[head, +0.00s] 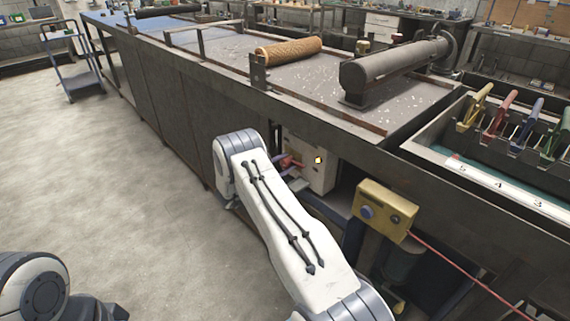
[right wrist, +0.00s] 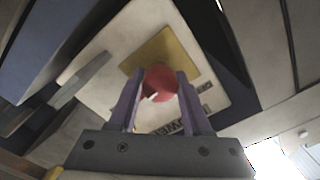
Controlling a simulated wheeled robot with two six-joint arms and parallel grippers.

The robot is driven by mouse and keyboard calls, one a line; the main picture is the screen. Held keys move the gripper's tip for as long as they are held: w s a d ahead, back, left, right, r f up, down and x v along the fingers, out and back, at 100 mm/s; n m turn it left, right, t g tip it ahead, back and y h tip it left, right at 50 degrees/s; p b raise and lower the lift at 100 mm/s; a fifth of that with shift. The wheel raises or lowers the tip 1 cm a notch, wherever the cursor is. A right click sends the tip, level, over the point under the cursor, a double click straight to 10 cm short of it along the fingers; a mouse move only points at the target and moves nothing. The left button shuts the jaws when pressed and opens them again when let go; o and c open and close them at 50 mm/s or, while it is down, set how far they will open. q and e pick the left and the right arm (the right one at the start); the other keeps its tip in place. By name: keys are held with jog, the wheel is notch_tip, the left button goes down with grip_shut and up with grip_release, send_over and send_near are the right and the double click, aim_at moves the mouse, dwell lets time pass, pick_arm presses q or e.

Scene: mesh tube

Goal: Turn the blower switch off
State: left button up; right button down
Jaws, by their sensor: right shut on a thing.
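The blower switch is a white box (head: 318,172) on the side of the long bench in the head view. Its red knob (right wrist: 160,80) sits on a yellow plate (right wrist: 146,50) in the right wrist view. The white panel (right wrist: 105,50) around it carries dark lettering, partly hidden and hard to read. My right gripper (right wrist: 158,92) is shut on the red knob, with one purple finger on each side. In the head view my right arm partly covers the box and gripper. My left gripper is not in view; only part of the left arm shows at bottom left.
A yellow box (head: 384,211) with a blue button and a red cable stands right of the switch. A mesh tube (head: 289,51) lies on the bench (head: 330,85).

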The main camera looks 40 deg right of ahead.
jog(key=n, duration=0.8)
jog(key=shift+p, duration=0.3)
jog(key=n, duration=0.4)
jog(key=shift+n, duration=0.3)
jog(key=shift+n+p, duration=0.45)
jog(key=shift+n, duration=1.25)
jog(key=shift+f, duration=0.1)
jog(key=shift+c, duration=1.7)
grip_release()
jog(key=a, duration=1)
jog(key=shift+s+a, duration=0.25)
jog(key=shift+s, duration=0.1)
